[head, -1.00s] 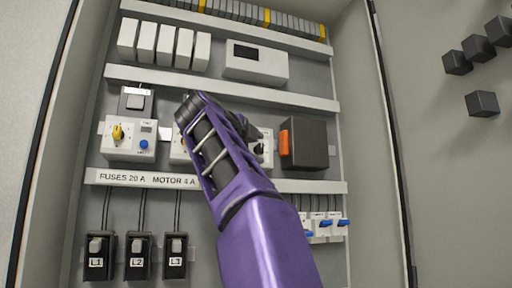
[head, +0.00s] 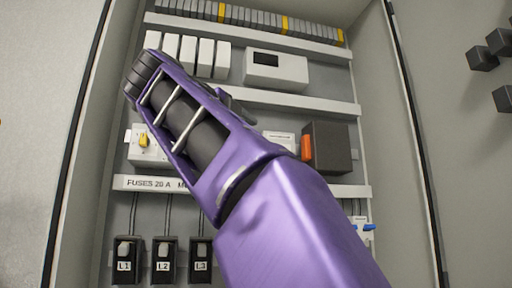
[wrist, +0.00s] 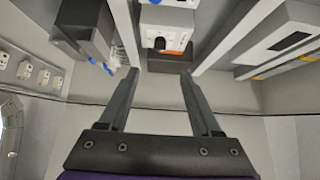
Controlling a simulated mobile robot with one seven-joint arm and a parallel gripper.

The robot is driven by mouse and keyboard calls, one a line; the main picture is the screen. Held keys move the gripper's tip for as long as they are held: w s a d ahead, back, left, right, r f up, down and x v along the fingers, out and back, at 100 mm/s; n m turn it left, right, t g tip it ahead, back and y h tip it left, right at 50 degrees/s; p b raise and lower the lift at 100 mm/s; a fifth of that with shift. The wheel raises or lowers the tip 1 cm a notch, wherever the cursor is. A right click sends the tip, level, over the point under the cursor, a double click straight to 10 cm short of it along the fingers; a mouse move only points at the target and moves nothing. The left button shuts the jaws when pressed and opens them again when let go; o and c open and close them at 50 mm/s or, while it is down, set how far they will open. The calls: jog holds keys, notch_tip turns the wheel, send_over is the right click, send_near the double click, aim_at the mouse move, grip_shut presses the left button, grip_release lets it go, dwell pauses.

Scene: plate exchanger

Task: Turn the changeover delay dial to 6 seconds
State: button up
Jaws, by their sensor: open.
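My gripper (wrist: 160,80) is open and empty in the wrist view, its two dark fingers apart. Beyond the fingertips, a white module with a round black knob (wrist: 160,43) shows at the top middle. A yellow dial (head: 144,140) on a white module shows left of my arm. Part of another white module (head: 281,137) shows right of it. No readable label shows which is the changeover delay dial, and no seconds scale is legible.
A dark box with an orange part (head: 331,148) stands right of my arm. White cable ducts (head: 300,102) cross the cabinet. Switches L1, L2 and L3 (head: 162,260) are below. A dark block (wrist: 84,28) and blue levers are left in the wrist view.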

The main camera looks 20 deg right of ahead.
jog(key=shift+v, duration=1.5)
